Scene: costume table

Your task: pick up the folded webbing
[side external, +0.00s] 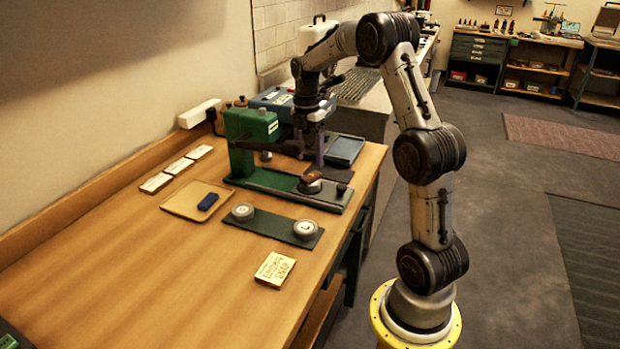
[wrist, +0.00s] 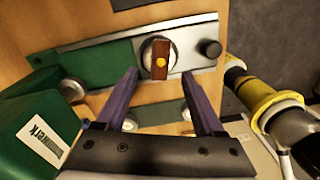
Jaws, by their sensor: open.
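The folded webbing appears to be the brown strip with a brass stud (wrist: 161,66). It lies on a round metal seat on the green press's base. In the side view this brown piece (side external: 311,177) sits on its seat beside the press column. My gripper (wrist: 160,74) is open, its two purple fingers apart with nothing held. In the wrist view the strip shows between and just past the fingertips. In the side view my gripper (side external: 318,160) hangs close above the press base, partly hidden by the press arm. Contact with the strip cannot be told.
The green press (side external: 250,140) stands close to my gripper, with a blue machine (side external: 275,101) behind. The front left table is clear.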

